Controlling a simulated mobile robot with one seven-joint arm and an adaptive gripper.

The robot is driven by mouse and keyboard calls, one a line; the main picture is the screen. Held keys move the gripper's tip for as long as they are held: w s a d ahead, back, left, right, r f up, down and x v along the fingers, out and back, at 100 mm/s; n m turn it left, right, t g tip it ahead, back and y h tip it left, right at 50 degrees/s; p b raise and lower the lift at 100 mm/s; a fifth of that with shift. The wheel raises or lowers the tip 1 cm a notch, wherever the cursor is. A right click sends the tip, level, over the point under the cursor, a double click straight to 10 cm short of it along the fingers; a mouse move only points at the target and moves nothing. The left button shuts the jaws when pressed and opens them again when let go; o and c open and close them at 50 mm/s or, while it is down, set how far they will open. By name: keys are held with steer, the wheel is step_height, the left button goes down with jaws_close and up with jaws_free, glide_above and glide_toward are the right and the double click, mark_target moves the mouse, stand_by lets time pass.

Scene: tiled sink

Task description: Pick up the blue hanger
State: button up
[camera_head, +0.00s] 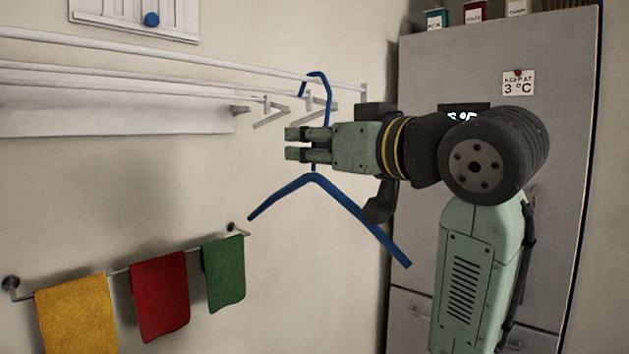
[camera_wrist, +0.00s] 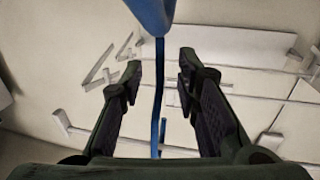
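The blue hanger (camera_head: 347,213) hangs with its hook over a white rail (camera_head: 190,55) in the head view, with its two arms sloping down below my gripper. My gripper (camera_head: 288,144) points left across the hanger's neck, and its fingers hide part of the neck. In the wrist view the hanger (camera_wrist: 159,85) runs between the two fingers of my gripper (camera_wrist: 161,78). The fingers stand apart, with a visible gap on both sides of the neck. A wide blue part of the hanger is close to the camera at the top.
White angled brackets (camera_head: 310,110) and a shelf edge (camera_head: 120,110) are behind the hanger. Below, a towel bar holds a yellow (camera_head: 76,312), a red (camera_head: 160,295) and a green cloth (camera_head: 223,273). A grey fridge (camera_head: 440,75) stands at the right.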

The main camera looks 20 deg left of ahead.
steer(key=shift+c, duration=0.2)
jaws_close()
stand_by(0.4)
